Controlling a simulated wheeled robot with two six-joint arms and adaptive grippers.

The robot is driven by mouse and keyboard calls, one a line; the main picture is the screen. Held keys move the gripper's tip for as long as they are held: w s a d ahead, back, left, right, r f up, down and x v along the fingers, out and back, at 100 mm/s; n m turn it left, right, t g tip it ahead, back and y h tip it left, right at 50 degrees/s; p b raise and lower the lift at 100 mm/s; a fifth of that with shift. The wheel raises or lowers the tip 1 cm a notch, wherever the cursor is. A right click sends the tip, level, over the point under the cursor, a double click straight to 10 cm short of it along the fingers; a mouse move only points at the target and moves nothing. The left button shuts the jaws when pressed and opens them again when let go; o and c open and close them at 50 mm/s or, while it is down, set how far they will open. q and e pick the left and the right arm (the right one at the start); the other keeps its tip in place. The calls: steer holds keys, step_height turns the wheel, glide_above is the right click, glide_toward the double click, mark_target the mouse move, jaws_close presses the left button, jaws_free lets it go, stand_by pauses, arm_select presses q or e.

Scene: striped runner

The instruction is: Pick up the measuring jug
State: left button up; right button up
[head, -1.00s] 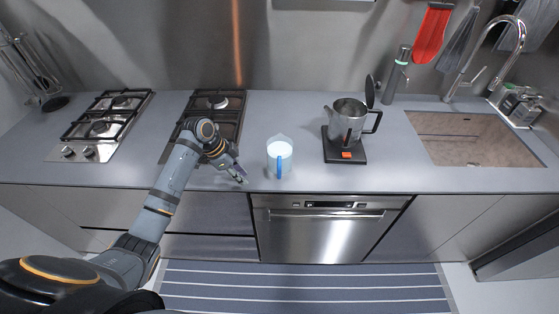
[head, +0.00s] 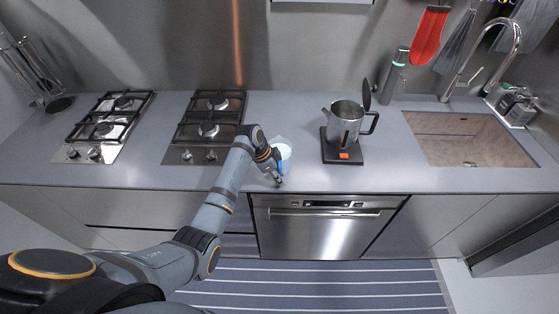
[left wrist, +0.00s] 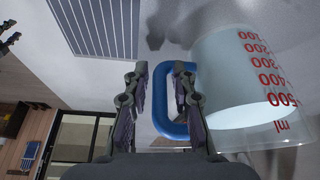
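The measuring jug (head: 286,150) is clear with white contents and stands on the counter, partly hidden behind my left gripper (head: 277,178) in the head view. In the left wrist view the jug (left wrist: 240,75) shows red volume marks, and its blue handle (left wrist: 162,112) faces the gripper. My left gripper (left wrist: 158,78) is open. The upright bar of the handle lies between its two fingers, with a gap visible on the left side. One finger overlaps the handle's opening; I cannot tell whether it touches. My right gripper is not in view.
A steel kettle (head: 345,122) with its lid up stands on a black base (head: 330,153) right of the jug. Two gas hobs (head: 180,154) lie to the left. A sink (head: 465,140) and tap are at the right. Counter between kettle and sink is clear.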

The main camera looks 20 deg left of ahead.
arm_select(q)
steer(key=shift+a+f, duration=0.1)
steer(key=shift+a, duration=0.05)
steer(key=shift+c, duration=0.2)
steer(key=c, duration=0.5)
jaws_close()
steer(key=shift+w+r, duration=0.1)
steer(key=shift+r, duration=0.1)
